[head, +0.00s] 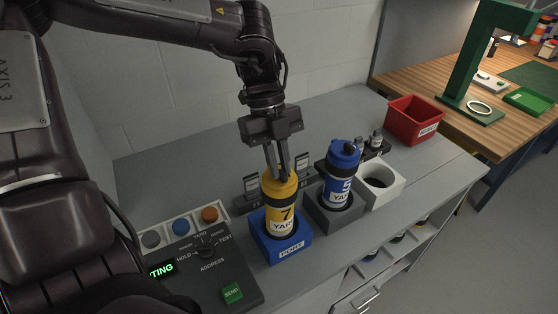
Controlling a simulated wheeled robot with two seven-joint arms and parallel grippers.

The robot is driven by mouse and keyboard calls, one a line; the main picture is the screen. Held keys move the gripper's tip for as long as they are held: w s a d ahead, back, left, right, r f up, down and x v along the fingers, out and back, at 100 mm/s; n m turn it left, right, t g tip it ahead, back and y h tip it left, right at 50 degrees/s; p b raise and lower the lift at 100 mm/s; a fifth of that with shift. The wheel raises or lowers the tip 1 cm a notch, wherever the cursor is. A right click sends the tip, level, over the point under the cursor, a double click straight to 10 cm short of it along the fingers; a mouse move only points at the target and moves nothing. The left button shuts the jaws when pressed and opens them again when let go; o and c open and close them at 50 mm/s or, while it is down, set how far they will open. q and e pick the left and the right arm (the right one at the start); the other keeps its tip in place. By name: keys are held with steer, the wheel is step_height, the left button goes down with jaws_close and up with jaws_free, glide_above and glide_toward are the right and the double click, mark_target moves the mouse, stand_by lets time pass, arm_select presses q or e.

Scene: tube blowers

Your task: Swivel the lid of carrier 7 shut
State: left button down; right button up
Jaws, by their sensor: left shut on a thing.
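Carrier 7 (280,219) is a yellow cylinder with a dark band, marked 7 above a white label. It stands upright in the blue holder (289,249) marked PORT. Its yellow lid (269,183) is at the top, partly hidden by my gripper fingers; I cannot tell how far the lid is turned. My left gripper (281,174) points down from above, its fingers shut on the lid at the top of the carrier. My right gripper is not in view.
A blue carrier 5 (339,189) stands close right in a grey holder, beside a white block (385,192) with an empty round hole. A control box (200,262) with knob and SEND button is at front left. A red bin (412,120) stands at the back right.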

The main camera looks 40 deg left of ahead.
arm_select(q)
steer(key=c, duration=1.4)
jaws_free()
steer(key=shift+c, duration=0.2)
steer(key=b+v, duration=0.1)
steer(key=v, duration=0.7)
steer(key=shift+d+f, duration=0.1)
